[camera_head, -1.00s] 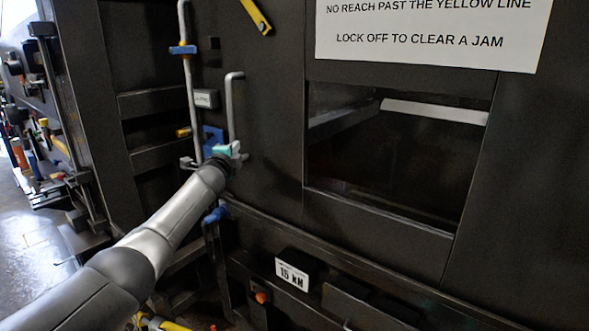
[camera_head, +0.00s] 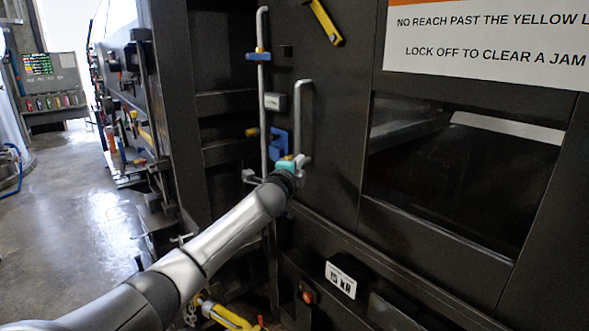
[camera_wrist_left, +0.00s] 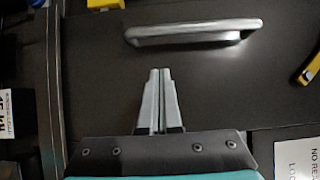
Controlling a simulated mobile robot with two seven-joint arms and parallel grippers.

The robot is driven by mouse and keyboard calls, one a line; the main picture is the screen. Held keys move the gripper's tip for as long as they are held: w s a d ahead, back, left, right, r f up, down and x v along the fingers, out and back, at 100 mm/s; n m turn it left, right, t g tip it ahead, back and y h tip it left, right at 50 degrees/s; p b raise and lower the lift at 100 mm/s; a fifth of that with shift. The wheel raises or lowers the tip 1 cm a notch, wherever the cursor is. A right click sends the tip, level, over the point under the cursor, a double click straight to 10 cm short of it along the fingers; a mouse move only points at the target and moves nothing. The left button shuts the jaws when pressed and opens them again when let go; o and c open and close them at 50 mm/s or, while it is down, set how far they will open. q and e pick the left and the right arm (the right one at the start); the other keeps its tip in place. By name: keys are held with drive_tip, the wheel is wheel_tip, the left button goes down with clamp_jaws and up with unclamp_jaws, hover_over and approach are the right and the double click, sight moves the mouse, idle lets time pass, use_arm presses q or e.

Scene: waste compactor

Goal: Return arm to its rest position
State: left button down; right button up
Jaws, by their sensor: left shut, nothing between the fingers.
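My left arm reaches in from the lower left of the head view, and its gripper (camera_head: 300,162) is in front of the dark compactor door, near the lower end of a grey bar handle (camera_head: 304,115). In the left wrist view the two fingers (camera_wrist_left: 160,75) are together with nothing between them. The handle (camera_wrist_left: 195,32) lies beyond the fingertips there, with a strip of bare door between. In the head view the fingertips are small and partly hidden behind the wrist. My right gripper is not in view.
A vertical pipe (camera_head: 263,90) with blue clamps stands left of the handle. A dark window opening (camera_head: 450,180) is to the right, under a white warning sign (camera_head: 480,45). A 15 kN plate (camera_head: 341,280) and a yellow part (camera_head: 228,316) are low down. Open floor (camera_head: 80,220) lies at the left.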

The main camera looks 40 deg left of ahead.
use_arm(q)
drive_tip(key=shift+v, duration=2.1)
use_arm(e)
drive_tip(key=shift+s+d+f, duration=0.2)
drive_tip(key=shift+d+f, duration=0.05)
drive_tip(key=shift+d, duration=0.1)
use_arm(q)
drive_tip(key=shift+f, duration=0.1)
